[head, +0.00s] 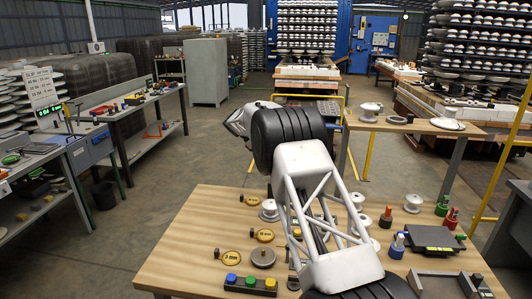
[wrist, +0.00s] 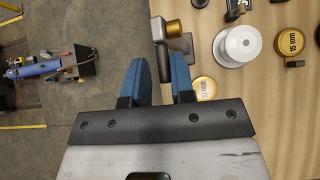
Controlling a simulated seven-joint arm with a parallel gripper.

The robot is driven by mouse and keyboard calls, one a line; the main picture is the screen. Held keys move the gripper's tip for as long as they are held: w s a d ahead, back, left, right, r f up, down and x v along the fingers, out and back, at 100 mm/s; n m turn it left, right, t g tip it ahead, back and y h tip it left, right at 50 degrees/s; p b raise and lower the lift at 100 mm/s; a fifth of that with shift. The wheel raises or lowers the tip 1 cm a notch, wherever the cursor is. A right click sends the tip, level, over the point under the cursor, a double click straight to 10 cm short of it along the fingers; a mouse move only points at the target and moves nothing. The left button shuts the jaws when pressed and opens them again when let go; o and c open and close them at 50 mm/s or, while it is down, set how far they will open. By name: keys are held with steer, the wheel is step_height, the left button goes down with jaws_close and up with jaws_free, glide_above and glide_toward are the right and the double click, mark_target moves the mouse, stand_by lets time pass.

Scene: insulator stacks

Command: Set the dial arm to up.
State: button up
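In the wrist view a grey bar (wrist: 162,62) reaches down from a grey bracket with a gold round hub (wrist: 174,28). It looks like the dial arm, but I cannot be sure. My gripper (wrist: 161,82) has two blue fingers set apart, one on each side of the bar's lower end. A gap shows between the left finger and the bar; I cannot tell whether the right finger touches it. In the head view my own arm hides the gripper and this bar.
Beside the bar in the wrist view are a white insulator (wrist: 238,46) and gold tags, one marked 15 NM (wrist: 290,40).

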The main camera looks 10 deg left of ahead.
steer(key=shift+a+r, duration=0.1)
steer(key=v, duration=0.7)
steer(key=shift+a+r, duration=0.2)
stand_by(0.4)
